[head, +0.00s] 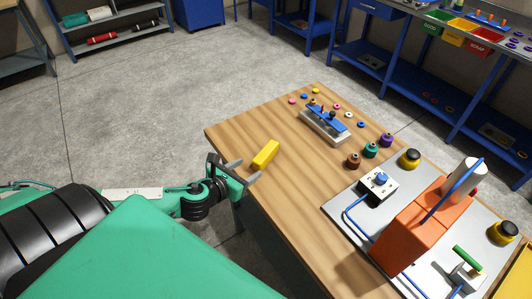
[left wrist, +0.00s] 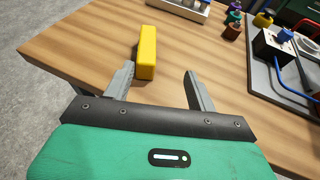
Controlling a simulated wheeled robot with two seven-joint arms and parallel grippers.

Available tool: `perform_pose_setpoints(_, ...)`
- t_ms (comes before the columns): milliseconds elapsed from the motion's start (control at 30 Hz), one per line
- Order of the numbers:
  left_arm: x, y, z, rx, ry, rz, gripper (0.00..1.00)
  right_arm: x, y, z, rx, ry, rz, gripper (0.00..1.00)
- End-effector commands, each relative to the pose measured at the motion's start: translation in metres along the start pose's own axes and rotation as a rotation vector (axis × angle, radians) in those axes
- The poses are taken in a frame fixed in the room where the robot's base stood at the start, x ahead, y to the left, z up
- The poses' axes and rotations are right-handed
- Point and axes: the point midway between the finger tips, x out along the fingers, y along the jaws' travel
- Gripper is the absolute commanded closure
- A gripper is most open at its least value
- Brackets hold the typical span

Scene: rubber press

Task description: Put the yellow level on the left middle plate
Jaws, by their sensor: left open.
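The yellow level (head: 265,154), a small bar, lies on the wooden table (head: 290,215) near its left edge. My left gripper (head: 243,170) is open and empty at that edge, just short of the level. In the left wrist view the level (left wrist: 147,52) appears beside the left finger, its near end at about fingertip height in the picture; I cannot tell whether they touch. The open jaws (left wrist: 158,72) show there too. I cannot tell which surface is the left middle plate. My right gripper is not in view.
A grey baseplate (head: 340,208) with an orange press (head: 410,225) and black-and-yellow buttons fills the table's right side. A white fixture with a blue top (head: 325,117), small coloured rings and brown, teal and purple pieces stand farther back. Table around the level is clear.

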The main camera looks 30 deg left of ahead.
Motion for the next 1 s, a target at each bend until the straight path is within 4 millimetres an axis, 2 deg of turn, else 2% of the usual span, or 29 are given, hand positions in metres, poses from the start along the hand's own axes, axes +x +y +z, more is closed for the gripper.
perform_pose_setpoints(167,-0.003,0.012,-0.012,-0.04,0.047,0.06,0.43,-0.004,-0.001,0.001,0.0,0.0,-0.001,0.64)
perform_pose_setpoints(267,0.006,0.013,-0.012,-0.041,0.046,0.061,0.43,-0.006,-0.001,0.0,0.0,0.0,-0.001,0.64)
perform_pose_setpoints(700,0.069,0.016,-0.013,-0.039,0.044,0.058,0.43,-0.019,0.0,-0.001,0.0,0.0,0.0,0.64)
perform_pose_setpoints(1000,0.086,0.017,-0.012,-0.038,0.044,0.057,0.43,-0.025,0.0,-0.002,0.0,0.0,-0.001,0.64)
